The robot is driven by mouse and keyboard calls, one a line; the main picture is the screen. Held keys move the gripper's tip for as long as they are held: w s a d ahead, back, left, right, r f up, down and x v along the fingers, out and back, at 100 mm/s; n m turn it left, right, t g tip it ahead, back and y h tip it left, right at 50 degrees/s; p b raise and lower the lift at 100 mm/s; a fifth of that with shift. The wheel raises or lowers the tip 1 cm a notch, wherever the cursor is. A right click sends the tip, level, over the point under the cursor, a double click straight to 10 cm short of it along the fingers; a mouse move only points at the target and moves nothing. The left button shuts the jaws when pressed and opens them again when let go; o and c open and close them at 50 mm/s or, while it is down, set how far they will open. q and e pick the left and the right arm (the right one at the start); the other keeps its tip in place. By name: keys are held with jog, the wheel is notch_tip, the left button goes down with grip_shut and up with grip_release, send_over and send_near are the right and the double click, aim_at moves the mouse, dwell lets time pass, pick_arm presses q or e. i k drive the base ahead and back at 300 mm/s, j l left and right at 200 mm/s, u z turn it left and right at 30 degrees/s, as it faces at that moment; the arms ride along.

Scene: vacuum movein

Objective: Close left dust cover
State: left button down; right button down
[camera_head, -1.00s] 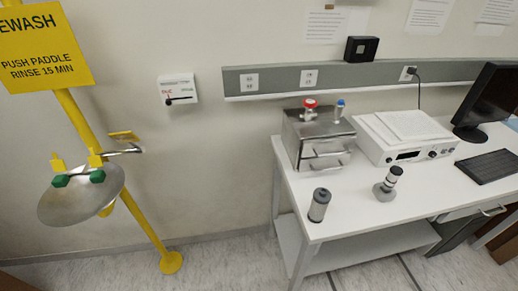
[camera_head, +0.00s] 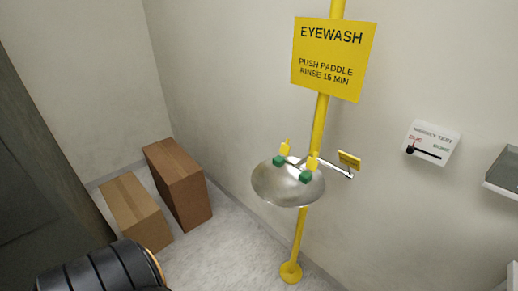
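The eyewash bowl (camera_head: 277,191), a round metal dish, is mounted on a yellow post in the middle of the view. Two green nozzle heads stand over it. The left dust cover (camera_head: 285,147) is a small yellow flap standing up behind the left green head (camera_head: 279,161), which is uncovered. The right dust cover (camera_head: 312,160) also stands up, by the right green head (camera_head: 305,177). Neither of my grippers is in view.
A yellow push paddle (camera_head: 349,160) sticks out right of the bowl. The eyewash sign (camera_head: 333,58) hangs above. Two brown boxes (camera_head: 180,185) stand on the floor to the left, by the wall. The floor between boxes and post is clear.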

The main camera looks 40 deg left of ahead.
aim_at(284, 150)
jog(key=i+j+u, duration=0.15)
jog(key=u, duration=0.25)
jog(key=i+j+u, duration=0.2)
jog(key=u, duration=0.25)
